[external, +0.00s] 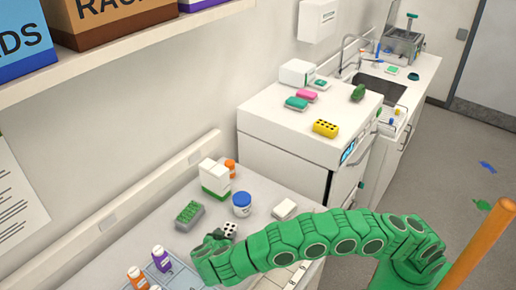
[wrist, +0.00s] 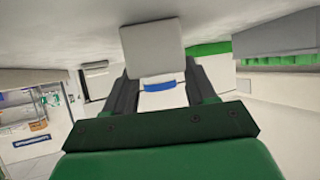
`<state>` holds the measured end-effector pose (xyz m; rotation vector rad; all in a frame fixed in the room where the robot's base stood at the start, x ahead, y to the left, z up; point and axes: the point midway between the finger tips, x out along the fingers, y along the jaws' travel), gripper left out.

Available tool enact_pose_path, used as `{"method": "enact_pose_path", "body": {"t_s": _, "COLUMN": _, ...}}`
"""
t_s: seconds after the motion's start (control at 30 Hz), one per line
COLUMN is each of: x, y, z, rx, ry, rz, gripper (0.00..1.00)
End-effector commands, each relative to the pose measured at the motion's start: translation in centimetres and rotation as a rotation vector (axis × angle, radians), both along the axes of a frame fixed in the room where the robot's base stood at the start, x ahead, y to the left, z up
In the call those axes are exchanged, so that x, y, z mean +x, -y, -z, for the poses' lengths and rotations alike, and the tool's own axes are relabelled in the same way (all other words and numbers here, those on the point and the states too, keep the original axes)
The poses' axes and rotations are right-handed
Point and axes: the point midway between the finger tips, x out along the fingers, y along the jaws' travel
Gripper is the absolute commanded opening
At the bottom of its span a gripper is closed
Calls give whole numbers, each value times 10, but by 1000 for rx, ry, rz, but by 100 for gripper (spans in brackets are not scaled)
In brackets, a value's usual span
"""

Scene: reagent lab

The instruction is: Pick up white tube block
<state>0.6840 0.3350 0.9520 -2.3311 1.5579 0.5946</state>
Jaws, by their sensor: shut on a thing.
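The white tube block (external: 231,229), with dark holes in its top, is at the far end of my green arm in the external view, just above or on the bench. My gripper (external: 218,238) is there, its fingers mostly hidden by the arm. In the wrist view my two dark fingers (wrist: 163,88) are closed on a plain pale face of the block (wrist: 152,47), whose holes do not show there. A small blue strip (wrist: 165,86) shows between the fingers; I cannot tell what it belongs to. Whether the block is clear of the bench is unclear.
Close by on the bench are a blue-lidded jar (external: 242,205), a grey rack with green tubes (external: 189,215), a white-and-green box (external: 214,180) and a small white block (external: 285,209). Orange and purple bottles (external: 161,259) stand at front left. A yellow block (external: 326,128) sits on the appliance behind.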

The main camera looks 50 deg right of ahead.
Motion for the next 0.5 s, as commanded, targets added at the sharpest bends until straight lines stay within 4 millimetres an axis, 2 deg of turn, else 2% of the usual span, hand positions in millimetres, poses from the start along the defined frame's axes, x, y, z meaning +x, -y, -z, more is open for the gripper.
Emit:
{"method": "enact_pose_path", "body": {"t_s": 0.23, "x": 0, "y": 0, "z": -5, "rx": 1, "ry": 1, "rz": 0, "gripper": 20}}
{"method": "enact_pose_path", "body": {"t_s": 0.5, "x": -3, "y": 1, "z": -35, "rx": 3, "ry": 1, "rz": -1, "gripper": 20}}
